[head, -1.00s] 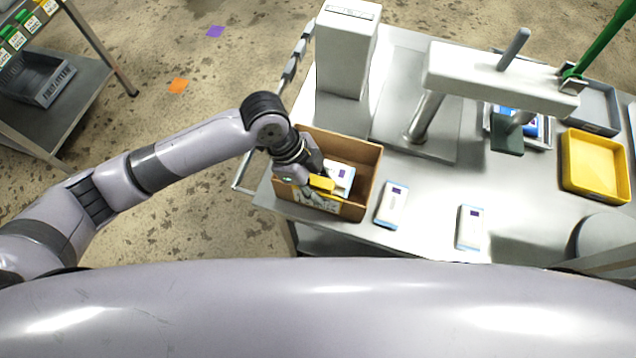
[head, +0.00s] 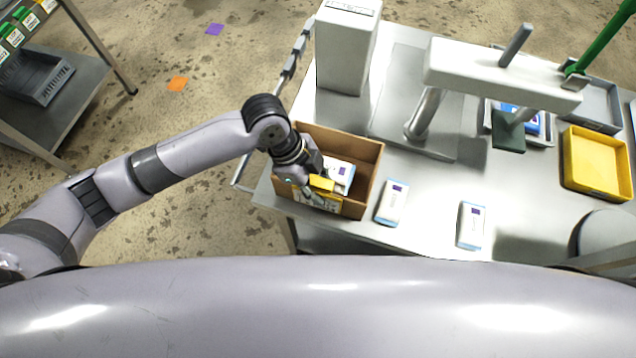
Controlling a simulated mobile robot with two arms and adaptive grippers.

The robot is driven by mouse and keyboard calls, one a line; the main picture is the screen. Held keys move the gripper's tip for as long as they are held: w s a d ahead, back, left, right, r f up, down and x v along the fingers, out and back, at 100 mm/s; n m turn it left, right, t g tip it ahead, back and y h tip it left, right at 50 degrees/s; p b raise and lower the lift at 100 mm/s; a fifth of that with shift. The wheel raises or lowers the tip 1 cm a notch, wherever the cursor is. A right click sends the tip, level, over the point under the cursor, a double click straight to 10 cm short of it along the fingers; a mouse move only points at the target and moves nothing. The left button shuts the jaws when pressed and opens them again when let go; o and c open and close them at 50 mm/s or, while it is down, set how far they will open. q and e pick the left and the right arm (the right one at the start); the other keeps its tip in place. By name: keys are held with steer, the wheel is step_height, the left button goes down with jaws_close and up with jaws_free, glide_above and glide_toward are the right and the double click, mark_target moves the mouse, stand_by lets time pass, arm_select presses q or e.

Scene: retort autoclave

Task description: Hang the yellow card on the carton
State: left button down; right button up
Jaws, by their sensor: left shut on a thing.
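The open brown carton (head: 368,178) stands at the near left corner of the metal table. My left gripper (head: 311,186) is over the carton's near wall, shut on the yellow card (head: 321,183). The card's top part lies at the rim of that wall, and some yellow also shows lower down on the wall's outer face. The gripper hides part of the card, so I cannot tell whether it is hooked over the rim. White and blue packs (head: 340,172) lie inside the carton. My right gripper is not in view.
Two white and blue packs (head: 392,203) (head: 471,225) lie on the table right of the carton. A white box-shaped column (head: 345,50) stands behind it. A press-like machine (head: 495,75) and a yellow tray (head: 597,165) are farther right.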

arm_select(q)
steer(key=shift+f+b, duration=0.3)
steer(key=shift+f, duration=0.5)
steer(key=c, duration=1.2)
jaws_free()
steer(key=shift+r, duration=0.1)
steer(key=v, duration=1.2)
